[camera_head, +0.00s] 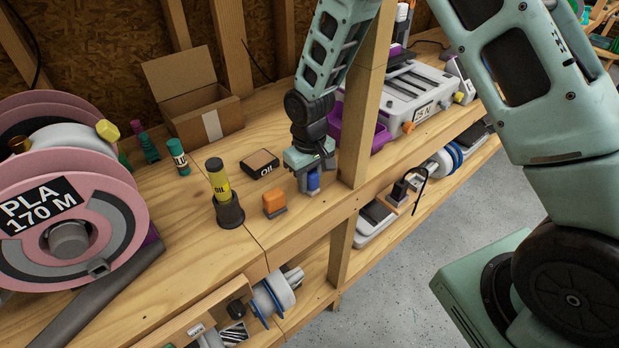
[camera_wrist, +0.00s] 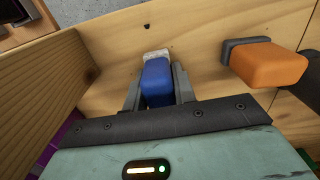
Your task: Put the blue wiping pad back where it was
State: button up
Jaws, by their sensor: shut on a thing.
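The blue wiping pad (camera_head: 313,181) is upright between the fingers of my gripper (camera_head: 308,180), low over the wooden bench top, left of the wooden post. In the wrist view the blue pad (camera_wrist: 157,82) shows between both fingers of my gripper (camera_wrist: 158,85), with a pale grey end (camera_wrist: 156,54) beyond the fingertips. The gripper is shut on it. I cannot tell whether the pad touches the bench. An orange pad (camera_head: 273,201) with a grey base stands to the left, and it also shows in the wrist view (camera_wrist: 270,66).
The wooden post (camera_head: 362,100) rises close right of my gripper. A purple bin (camera_head: 352,130) lies behind it. An open carton (camera_head: 205,122) stands at the back.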

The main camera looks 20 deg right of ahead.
jog(key=shift+f, duration=0.2)
jog(key=o, duration=1)
jog(key=shift+r, duration=0.1)
notch_tip(320, 180, up, 12)
jog(key=shift+f+b, duration=0.1)
jog(key=shift+b, duration=0.6)
jog(key=s+a+r+n, duration=0.1)
jog(key=s+a+r, duration=0.1)
jog(key=s, duration=0.7)
jog(key=s+a+r+n, duration=0.1)
jog(key=s+a+r, duration=0.1)
jog(key=s, duration=0.7)
jog(key=s+a+r+n, duration=0.2)
jog(key=s, duration=0.7)
jog(key=shift+r+y, duration=0.25)
jog(key=shift+y, duration=0.05)
jog(key=shift+w, duration=0.1)
